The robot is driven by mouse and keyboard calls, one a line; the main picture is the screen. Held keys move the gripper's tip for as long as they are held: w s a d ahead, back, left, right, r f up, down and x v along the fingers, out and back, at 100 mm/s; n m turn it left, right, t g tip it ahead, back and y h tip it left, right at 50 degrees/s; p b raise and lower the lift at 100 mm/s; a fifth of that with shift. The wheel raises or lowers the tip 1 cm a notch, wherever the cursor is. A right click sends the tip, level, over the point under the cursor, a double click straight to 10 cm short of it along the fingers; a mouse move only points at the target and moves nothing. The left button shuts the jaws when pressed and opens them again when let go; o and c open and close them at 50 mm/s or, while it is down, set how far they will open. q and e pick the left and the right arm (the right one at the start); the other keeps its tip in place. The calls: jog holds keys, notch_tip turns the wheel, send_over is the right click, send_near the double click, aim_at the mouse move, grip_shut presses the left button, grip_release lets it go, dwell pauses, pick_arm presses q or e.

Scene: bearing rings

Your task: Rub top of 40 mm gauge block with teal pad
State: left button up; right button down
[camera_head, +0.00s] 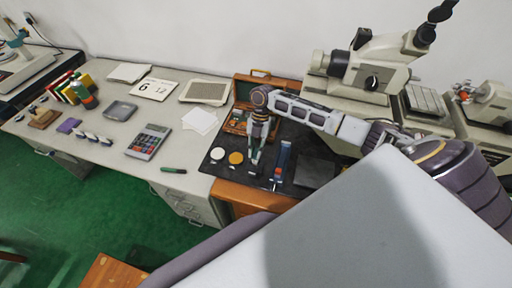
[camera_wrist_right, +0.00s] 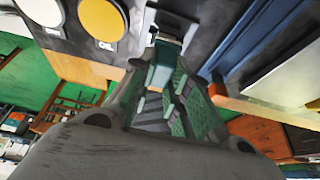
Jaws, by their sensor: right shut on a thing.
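My right gripper (camera_head: 256,160) points down over the black mat (camera_head: 222,171) in the head view. In the right wrist view its fingers (camera_wrist_right: 172,85) are shut on the teal pad (camera_wrist_right: 160,68), a small teal block between the tips. A pale metallic block (camera_wrist_right: 170,22) is just beyond the pad in that view and looks like a gauge block. Its size marking cannot be read, and I cannot tell whether the pad touches it. In the head view the gripper hides most of this spot. My left gripper is not in view.
A white disc (camera_head: 217,153) and a yellow disc (camera_head: 236,157) lie left of the gripper. A blue tool (camera_head: 283,155) and a dark plate (camera_head: 315,170) lie right. An open wooden case (camera_head: 243,90) stands behind. A microscope (camera_head: 365,70) stands back right.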

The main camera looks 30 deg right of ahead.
jog(key=shift+s+a, duration=0.6)
jog(key=shift+a, duration=0.05)
dwell(1.1)
jog(key=shift+w+d, duration=0.6)
jog(key=shift+d, duration=0.05)
dwell(1.0)
jog(key=shift+s+a, duration=0.25)
jog(key=shift+a, duration=0.05)
dwell(0.6)
jog(key=shift+r, duration=0.2)
jog(key=shift+r, duration=2.35)
